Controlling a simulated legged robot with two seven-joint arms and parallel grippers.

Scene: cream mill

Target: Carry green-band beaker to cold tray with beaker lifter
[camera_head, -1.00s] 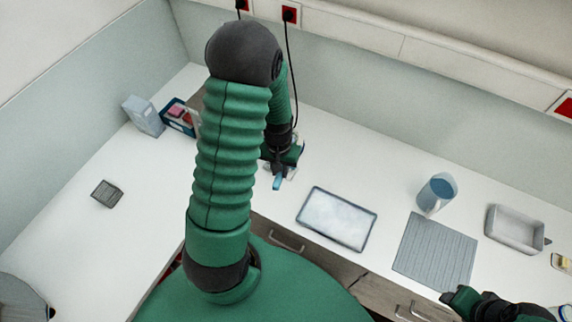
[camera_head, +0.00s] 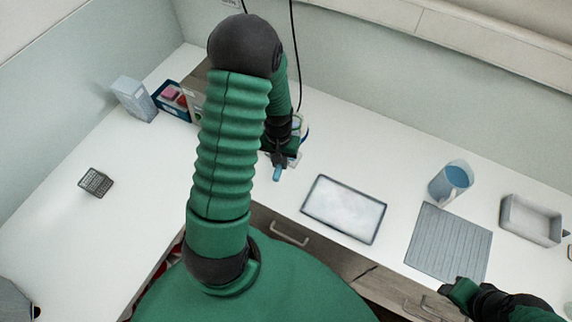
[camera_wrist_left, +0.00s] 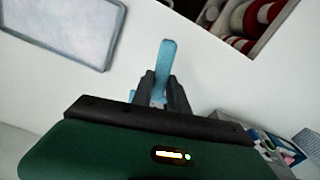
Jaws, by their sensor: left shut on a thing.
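My left gripper (camera_head: 279,160) is shut on a light-blue handle (camera_head: 277,173), which I take to be the beaker lifter's. The handle sticks out between the fingers and shows in the left wrist view (camera_wrist_left: 165,62). The rest of the tool is hidden. A pale rim (camera_head: 304,130) shows just behind the gripper; I cannot tell whether it is the green-band beaker. A frosty white tray with a dark frame (camera_head: 343,208), seemingly the cold tray, lies to the right of the gripper. My right gripper (camera_head: 455,290) is at the bottom right, its fingers unclear.
A blue jug (camera_head: 451,181), a grey ribbed mat (camera_head: 448,243) and a grey open bin (camera_head: 530,220) stand at the right. A grey box (camera_head: 133,98), a blue bin (camera_head: 172,99) and a small dark rack (camera_head: 96,182) are at the left. The left counter is mostly clear.

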